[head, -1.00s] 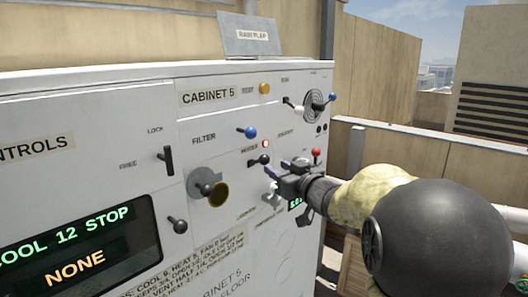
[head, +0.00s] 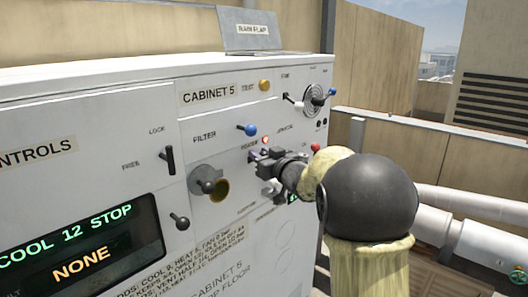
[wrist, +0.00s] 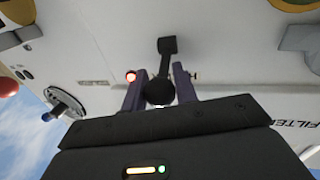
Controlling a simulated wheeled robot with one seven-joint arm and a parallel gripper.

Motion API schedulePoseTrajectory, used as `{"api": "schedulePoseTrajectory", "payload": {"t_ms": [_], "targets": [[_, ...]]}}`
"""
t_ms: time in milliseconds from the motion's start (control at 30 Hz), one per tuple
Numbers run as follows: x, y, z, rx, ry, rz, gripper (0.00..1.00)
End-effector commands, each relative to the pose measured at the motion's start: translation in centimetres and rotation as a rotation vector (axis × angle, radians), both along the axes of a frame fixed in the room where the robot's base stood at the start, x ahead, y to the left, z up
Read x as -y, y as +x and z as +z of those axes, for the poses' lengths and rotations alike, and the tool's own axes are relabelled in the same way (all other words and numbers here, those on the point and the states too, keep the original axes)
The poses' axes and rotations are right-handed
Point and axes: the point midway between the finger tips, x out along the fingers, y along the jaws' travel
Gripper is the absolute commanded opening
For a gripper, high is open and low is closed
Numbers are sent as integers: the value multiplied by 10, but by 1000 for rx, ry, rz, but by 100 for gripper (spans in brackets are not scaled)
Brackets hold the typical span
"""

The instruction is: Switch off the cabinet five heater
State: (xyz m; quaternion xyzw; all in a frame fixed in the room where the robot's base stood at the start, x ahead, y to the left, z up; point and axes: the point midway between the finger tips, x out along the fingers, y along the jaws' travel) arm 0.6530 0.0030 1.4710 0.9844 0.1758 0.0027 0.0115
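The heater switch on the cabinet 5 panel shows in the wrist view as a black lever with a round black knob (wrist: 160,92). Its square base (wrist: 167,45) is on the white panel. My gripper (wrist: 160,80) has its two dark fingers apart, one on each side of the knob; I cannot tell whether they touch it. In the head view my gripper (head: 260,157) is at the panel by the heater label (head: 249,142) and hides the switch. The small heater lamp (head: 265,141) glows red; it also shows in the wrist view (wrist: 130,76).
A red-knobbed lever (head: 315,147) is close on the right. A display (head: 80,250) reads "COOL 12 STOP" and "NONE".

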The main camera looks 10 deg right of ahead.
Motion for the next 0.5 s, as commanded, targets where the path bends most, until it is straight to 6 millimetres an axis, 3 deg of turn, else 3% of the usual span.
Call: {"api": "schedulePoseTrajectory", "payload": {"t_ms": [33,100,500], "targets": [[-1,0,0,0,0,2,10],[-1,0,0,0,0,2,0],[-1,-1,-4,15,11,2,0]]}}
